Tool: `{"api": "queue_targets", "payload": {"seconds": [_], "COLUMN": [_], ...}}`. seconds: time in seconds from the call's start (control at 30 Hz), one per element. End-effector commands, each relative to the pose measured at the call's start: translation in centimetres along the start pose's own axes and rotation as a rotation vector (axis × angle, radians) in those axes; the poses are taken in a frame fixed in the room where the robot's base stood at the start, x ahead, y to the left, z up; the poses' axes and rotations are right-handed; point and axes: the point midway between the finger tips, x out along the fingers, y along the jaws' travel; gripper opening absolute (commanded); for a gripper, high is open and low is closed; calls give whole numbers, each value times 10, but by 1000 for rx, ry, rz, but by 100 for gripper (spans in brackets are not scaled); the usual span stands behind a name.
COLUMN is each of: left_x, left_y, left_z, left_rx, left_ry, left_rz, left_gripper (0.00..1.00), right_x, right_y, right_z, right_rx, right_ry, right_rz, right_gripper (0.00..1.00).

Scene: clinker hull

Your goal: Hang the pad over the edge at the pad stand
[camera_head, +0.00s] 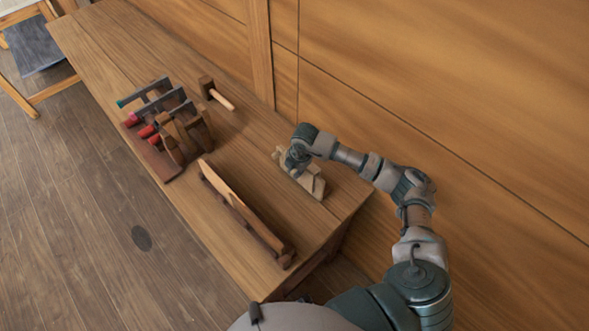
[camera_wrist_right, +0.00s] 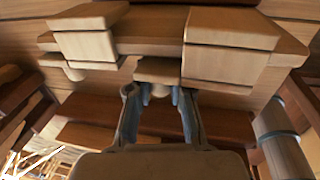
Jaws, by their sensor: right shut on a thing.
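The pad stand (camera_head: 303,183) is a low wooden rail near the right end of the bench. Pale wooden pads sit over it, one (camera_head: 318,186) at its near end; in the right wrist view, pads show at left (camera_wrist_right: 85,42) and right (camera_wrist_right: 231,42) of the rail (camera_wrist_right: 150,44). My right gripper (camera_head: 292,167) is at the stand's middle. In the right wrist view its fingers (camera_wrist_right: 160,92) are shut on a small pale wooden pad (camera_wrist_right: 158,69) between those two pads. Whether this pad touches the rail is unclear. My left gripper is out of view.
A long board (camera_head: 232,205) stands on edge in a dark wooden holder along the bench front. The wooden wall (camera_head: 430,90) closes off the bench's back.

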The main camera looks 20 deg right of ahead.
Motion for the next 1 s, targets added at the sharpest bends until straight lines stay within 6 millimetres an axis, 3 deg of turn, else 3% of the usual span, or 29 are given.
{"api": "queue_targets", "payload": {"seconds": [0.8,0.83,0.9,0.93,1.0], "left_x": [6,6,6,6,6], "left_y": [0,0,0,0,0], "left_z": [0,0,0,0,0], "left_rx": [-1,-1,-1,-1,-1], "left_ry": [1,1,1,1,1], "left_rz": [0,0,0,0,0], "left_gripper": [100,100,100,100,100], "right_x": [9,9,8,8,8], "right_y": [-2,-2,-2,-2,-2], "right_z": [0,0,0,0,0], "right_rx": [0,0,0,0,0], "right_ry": [0,0,0,0,0], "right_rz": [0,0,0,0,0], "right_gripper": [0,22,40,47,49]}}
